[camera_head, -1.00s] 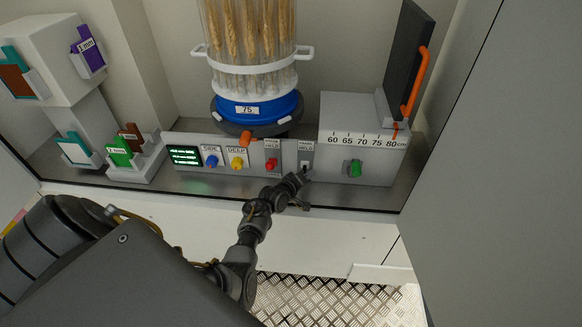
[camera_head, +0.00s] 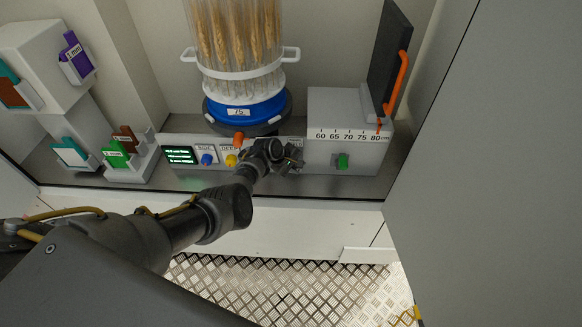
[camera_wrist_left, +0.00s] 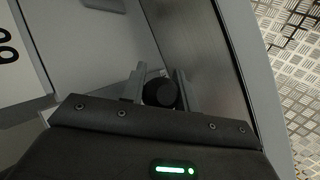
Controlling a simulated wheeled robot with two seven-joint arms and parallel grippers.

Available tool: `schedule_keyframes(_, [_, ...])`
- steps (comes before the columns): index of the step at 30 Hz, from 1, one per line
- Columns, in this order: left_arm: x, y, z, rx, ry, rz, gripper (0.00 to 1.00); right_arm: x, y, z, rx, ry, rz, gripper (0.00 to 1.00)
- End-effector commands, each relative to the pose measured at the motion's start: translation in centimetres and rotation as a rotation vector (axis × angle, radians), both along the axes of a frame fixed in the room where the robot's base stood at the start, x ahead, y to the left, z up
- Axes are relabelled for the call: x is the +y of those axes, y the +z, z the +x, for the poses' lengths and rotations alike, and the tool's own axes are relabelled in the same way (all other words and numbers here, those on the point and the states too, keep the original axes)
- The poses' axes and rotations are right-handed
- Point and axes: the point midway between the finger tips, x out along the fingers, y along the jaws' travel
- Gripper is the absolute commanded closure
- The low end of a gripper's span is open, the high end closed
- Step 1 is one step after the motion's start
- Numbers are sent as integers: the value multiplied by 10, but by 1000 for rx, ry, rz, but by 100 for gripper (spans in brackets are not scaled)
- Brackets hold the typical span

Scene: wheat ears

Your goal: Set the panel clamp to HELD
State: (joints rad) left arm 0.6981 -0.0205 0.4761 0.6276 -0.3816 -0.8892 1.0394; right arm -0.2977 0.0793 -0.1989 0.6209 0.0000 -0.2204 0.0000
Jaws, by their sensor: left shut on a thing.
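The control strip (camera_head: 190,143) runs along the front of the bench. My left gripper (camera_head: 290,157) is at its right end, against the grey box, and covers the small switch and its label there. In the left wrist view the gripper (camera_wrist_left: 160,90) has its two fingers on either side of a round black knob (camera_wrist_left: 160,93), and they are shut on it. The knob appears to be the panel clamp's black lever. Its setting is hidden by the gripper. My right gripper is not in view.
A blue-based cylinder of wheat ears (camera_head: 240,110) stands behind. Blue (camera_head: 207,159) and yellow (camera_head: 231,160) knobs are close left.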

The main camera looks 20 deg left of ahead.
Motion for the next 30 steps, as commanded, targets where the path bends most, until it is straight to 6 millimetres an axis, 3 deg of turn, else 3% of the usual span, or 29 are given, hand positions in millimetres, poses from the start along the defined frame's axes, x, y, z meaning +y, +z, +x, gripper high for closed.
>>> schedule_keyframes(21, [-2, 4, 2, 61, -3, -24, 100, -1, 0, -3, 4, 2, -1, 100])
schedule_keyframes(22, [-2, 4, 2, 61, -3, -24, 66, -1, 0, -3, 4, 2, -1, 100])
schedule_keyframes(24, [-2, 4, 2, 62, -2, -24, 61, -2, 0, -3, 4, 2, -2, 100])
schedule_keyframes(30, [-1, 3, 2, 63, -1, -23, 61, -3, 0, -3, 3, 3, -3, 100])
